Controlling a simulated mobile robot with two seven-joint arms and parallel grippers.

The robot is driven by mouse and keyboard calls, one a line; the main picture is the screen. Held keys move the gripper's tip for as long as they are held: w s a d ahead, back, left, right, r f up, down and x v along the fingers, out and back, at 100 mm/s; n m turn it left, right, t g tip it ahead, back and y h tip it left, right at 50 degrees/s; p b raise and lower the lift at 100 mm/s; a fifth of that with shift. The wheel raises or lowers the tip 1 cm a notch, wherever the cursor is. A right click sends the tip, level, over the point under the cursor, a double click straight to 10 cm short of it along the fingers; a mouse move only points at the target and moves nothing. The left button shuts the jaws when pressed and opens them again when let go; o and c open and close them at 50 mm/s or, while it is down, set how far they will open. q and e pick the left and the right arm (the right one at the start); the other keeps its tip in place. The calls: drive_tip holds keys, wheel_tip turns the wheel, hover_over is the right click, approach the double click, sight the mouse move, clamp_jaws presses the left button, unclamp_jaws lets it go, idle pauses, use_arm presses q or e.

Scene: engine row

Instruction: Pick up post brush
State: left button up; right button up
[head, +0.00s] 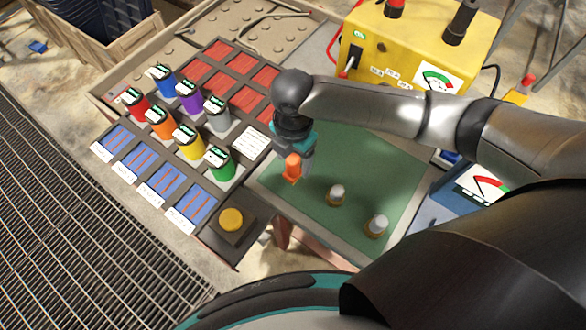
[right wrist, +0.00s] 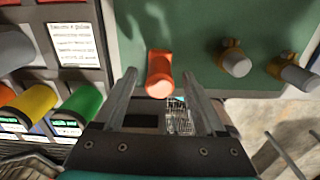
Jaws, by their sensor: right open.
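An orange upright piece (head: 292,168), which I take to be the post brush, stands on the green mat (head: 385,170) near its left side. Its bristles cannot be made out. In the right wrist view the orange piece (right wrist: 159,76) shows between the tips of my right gripper (right wrist: 160,82). The fingers are spread, one on each side, and do not seem to touch it. In the head view my right gripper (head: 297,150) is just behind and above it, mostly hidden by its own wrist. My left gripper is not in view.
Two small grey-topped brass pieces (head: 336,194) (head: 376,226) stand on the mat to the right. Several coloured cylinders (head: 190,143) stand in a rack at left. A yellow button box (head: 232,220) is in front. A yellow meter box (head: 415,45) stands behind my right arm.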

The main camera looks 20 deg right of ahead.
clamp_jaws()
idle(0.5)
